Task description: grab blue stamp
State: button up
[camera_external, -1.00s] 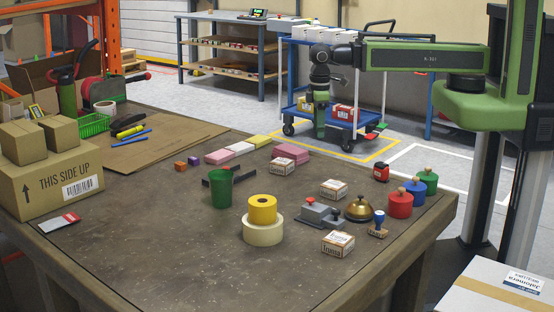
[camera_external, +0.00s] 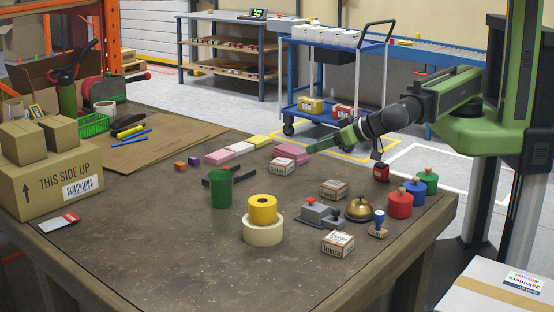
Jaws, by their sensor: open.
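The blue stamp (camera_external: 378,224) stands upright near the right side of the table. It has a blue handle and a small light base. My gripper (camera_external: 320,145) is open. It reaches in from the right above the far part of the table, well apart from the stamp and up and left of it in the picture. I see nothing held in it, though its fingertips are small and hard to make out against the background.
A brass bell (camera_external: 359,209) stands beside the stamp, and a grey device with a red knob (camera_external: 320,213) is left of it. Red (camera_external: 400,205), blue (camera_external: 413,194) and green (camera_external: 428,181) knobbed cylinders stand right. A small box (camera_external: 338,243) lies in front. The front table is clear.

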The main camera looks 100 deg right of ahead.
jog(key=s+a+n+t+y+b, duration=0.1)
jog(key=s+a, duration=0.2)
jog(key=a, duration=0.2)
jog(key=s+a+f+n+y+b, duration=0.1)
jog(key=s+a, duration=0.2)
jog(key=a, duration=0.2)
jog(key=s+a+f+n+t, duration=0.1)
jog(key=s+a, duration=0.2)
jog(key=a, duration=0.2)
jog(key=shift+s+a+t+y+b, duration=0.1)
jog(key=shift+a+t+y+b, duration=0.2)
jog(key=shift+y+b, duration=0.1)
jog(key=s+a+f+n+t+y+b, duration=0.15)
jog(key=s+a+n+y, duration=0.25)
jog(key=s+a, duration=0.9)
jog(key=b, duration=0.5)
send_over(367, 236)
jog(key=s, duration=0.5)
jog(key=shift+g, duration=0.35)
jog(key=f, duration=0.5)
jog(key=shift+w+a+f, duration=0.15)
jog(key=shift+w+a, duration=0.05)
jog(key=shift+w, duration=0.05)
jog(key=b+x, duration=0.3)
jog(key=x, duration=0.2)
jog(key=shift+d+f, duration=0.15)
jog(key=shift+f, duration=0.15)
jog(key=shift+r, duration=0.1)
grip_shut()
